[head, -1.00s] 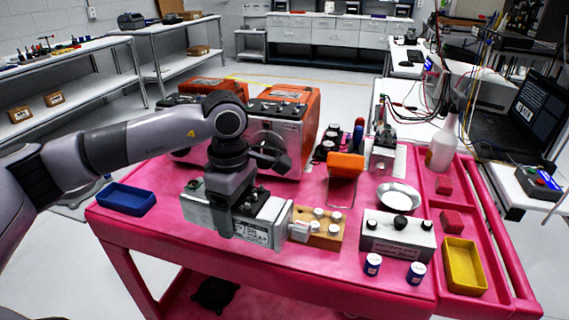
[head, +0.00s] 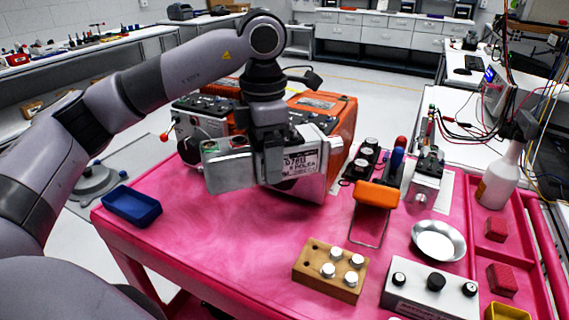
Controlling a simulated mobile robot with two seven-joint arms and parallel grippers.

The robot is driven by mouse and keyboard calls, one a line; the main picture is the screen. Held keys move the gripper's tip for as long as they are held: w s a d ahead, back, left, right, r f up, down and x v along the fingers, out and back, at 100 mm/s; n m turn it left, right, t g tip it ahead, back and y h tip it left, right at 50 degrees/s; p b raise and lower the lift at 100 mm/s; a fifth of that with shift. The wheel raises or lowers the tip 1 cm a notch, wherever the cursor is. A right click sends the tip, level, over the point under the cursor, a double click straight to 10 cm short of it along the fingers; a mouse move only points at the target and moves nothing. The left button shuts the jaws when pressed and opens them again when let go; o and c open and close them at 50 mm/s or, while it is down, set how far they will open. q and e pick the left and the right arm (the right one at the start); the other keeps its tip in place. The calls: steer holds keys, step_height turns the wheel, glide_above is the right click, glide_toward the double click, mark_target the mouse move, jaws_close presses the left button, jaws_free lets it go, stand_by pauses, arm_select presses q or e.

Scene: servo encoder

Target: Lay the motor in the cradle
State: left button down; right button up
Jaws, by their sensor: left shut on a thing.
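The motor (head: 230,171) is a silver-grey boxy body with a printed label. My left gripper (head: 268,172) is shut on its middle from above and holds it raised over the back left of the pink cart, in front of an orange-sided case. Its right part overlaps that case in the picture, so the gap between them is hard to judge. I cannot tell for sure which thing is the cradle; a silver fixture (head: 424,190) stands at the back right of the cart. My right gripper is not in view.
The pink cart top (head: 220,245) is clear at front left. A blue tray (head: 132,206) lies at its left edge. A wooden block with silver knobs (head: 310,279), a white knobbed box (head: 408,296), a metal dish (head: 438,240) and an orange-topped wire stand (head: 377,194) occupy the right.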

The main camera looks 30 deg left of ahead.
arm_select(q)
step_height(320, 180, down, 18)
steer(key=shift+p, duration=0.45)
steer(key=shift+f, duration=0.15)
jaws_free()
